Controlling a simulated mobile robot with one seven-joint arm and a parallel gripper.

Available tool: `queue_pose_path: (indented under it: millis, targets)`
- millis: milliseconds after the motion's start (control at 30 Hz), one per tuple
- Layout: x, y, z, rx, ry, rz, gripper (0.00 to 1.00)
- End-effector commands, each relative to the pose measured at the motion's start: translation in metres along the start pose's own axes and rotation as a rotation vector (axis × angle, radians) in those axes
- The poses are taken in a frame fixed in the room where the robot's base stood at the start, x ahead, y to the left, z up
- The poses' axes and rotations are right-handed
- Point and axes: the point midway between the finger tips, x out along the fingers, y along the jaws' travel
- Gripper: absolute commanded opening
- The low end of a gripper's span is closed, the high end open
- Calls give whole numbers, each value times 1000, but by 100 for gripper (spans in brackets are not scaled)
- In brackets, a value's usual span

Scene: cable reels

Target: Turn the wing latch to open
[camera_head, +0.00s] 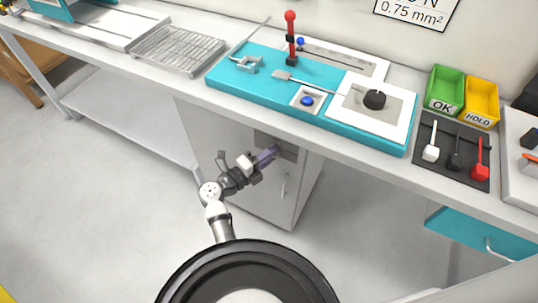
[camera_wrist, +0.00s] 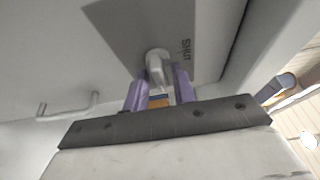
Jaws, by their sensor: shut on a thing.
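The wing latch (camera_wrist: 157,62) is a pale grey knob on a dark grey plate (camera_wrist: 120,22) on the cabinet front. The plate is marked SHUT beside the latch. My gripper (camera_wrist: 160,84) has purple fingers, one on each side of the latch's wing, and is shut on it. In the head view my gripper (camera_head: 268,155) reaches the dark plate (camera_head: 288,150) near the top of the grey cabinet (camera_head: 265,205) under the bench. The latch itself is hidden there behind the fingers.
A bar handle (camera_head: 284,187) sits on the cabinet front below the plate; the wrist view also shows it (camera_wrist: 66,108). The bench top (camera_head: 340,148) overhangs above my gripper, bearing a teal fixture (camera_head: 250,92). Floor left of the cabinet is clear.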

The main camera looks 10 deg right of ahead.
Motion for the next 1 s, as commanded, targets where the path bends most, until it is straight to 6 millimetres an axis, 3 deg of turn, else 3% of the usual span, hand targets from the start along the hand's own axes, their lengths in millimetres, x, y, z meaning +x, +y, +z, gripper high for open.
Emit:
queue_pose_path:
  millis: [167,200,233,600,767,1000]
  targets:
    - [1,-2,2,3,-4,-4,3]
    - [1,-2,2,3,-4,-4,27]
    - [1,-2,2,3,-4,-4,31]
    - [-5,0,1,0,-3,-2,33]
    - [-29,2,1,0,-7,0,33]
    - [-85,2,1,1,-7,-1,33]
